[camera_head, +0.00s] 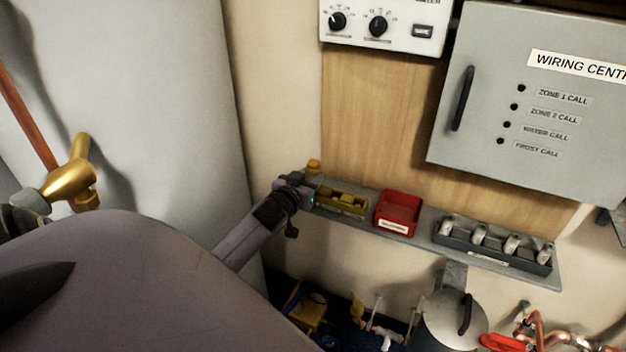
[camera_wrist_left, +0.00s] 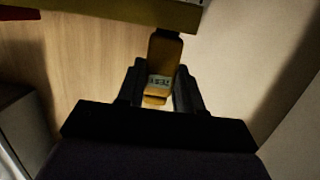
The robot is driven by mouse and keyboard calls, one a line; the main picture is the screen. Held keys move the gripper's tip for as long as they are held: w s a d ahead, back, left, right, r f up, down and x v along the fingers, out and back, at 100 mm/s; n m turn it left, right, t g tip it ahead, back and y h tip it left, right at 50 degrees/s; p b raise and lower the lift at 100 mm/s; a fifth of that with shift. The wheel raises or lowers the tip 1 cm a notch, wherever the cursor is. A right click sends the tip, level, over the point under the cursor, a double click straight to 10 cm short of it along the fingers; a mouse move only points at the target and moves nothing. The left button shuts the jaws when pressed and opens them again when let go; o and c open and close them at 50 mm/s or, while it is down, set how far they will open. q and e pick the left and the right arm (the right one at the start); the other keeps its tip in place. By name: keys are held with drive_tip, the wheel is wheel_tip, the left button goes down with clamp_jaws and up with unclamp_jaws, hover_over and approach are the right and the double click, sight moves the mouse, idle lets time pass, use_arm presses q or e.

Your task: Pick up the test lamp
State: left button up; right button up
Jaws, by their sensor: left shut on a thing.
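My left gripper (camera_head: 300,188) is at the left end of the wall shelf, next to the yellow tray (camera_head: 342,200). In the left wrist view its two fingers (camera_wrist_left: 158,82) are shut on a yellow thing with a pale marked panel, which I take to be the test lamp (camera_wrist_left: 164,52). Its yellow top (camera_head: 313,167) shows just above the gripper in the head view; the rest is hidden by the fingers. The lamp's far end is dark and close to the yellow tray's edge (camera_wrist_left: 100,14); I cannot tell whether they touch. My right gripper is not in view.
On the shelf (camera_head: 415,241), a red bin (camera_head: 397,213) and a dark rack (camera_head: 480,250) with several pale cylinders stand right of the yellow tray. A grey wiring cabinet (camera_head: 545,100) hangs above. A large pale tank (camera_head: 180,110) stands at the left. Several tools and pipes lie below.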

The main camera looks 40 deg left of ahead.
use_arm(q)
wheel_tip(320, 180, up, 10)
drive_tip(key=p, duration=0.1)
idle(0.4)
idle(0.4)
drive_tip(key=w+d+f+b, duration=0.1)
drive_tip(key=d+f+b, duration=0.5)
drive_tip(key=f, duration=0.1)
drive_tip(key=shift+w+f, duration=0.15)
drive_tip(key=shift+w, duration=0.25)
idle(0.4)
drive_tip(key=shift+a+f, duration=0.1)
drive_tip(key=shift+f, duration=0.1)
idle(0.6)
drive_tip(key=shift+f+b, duration=0.5)
drive_tip(key=shift+f, duration=0.6)
idle(0.4)
drive_tip(key=shift+r, duration=0.2)
idle(1.5)
